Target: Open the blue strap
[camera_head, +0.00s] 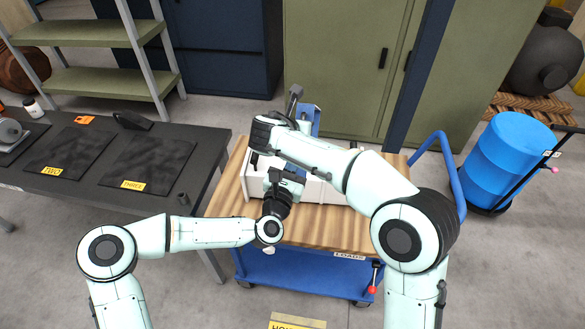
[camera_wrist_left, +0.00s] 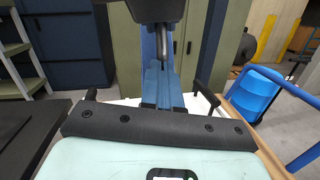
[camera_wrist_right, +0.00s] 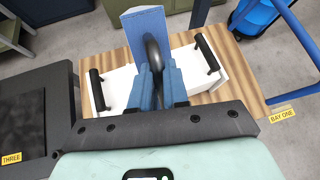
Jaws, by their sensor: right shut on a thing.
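A white case (camera_head: 325,192) with black handles (camera_wrist_right: 207,52) lies on the wood-topped cart. A blue strap (camera_wrist_right: 143,38) with a flat plate stands upright over its middle, tilted up; it also shows in the head view (camera_head: 311,118) and left wrist view (camera_wrist_left: 149,45). My right gripper (camera_wrist_right: 160,84) is shut on the strap's dark rounded part (camera_wrist_right: 153,50), above the case. My left gripper (camera_wrist_left: 161,84) is low at the front middle of the case, close to the strap; its fingers look close together, but their contact is unclear. The right arm partly covers the case in the head view.
The blue cart (camera_head: 300,268) has a wooden top (camera_head: 310,232) and a blue push rail (camera_head: 447,165). A dark table (camera_head: 80,200) with mats stands to the left. A blue barrel (camera_head: 509,160) is at the right. Green and navy cabinets stand behind the cart.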

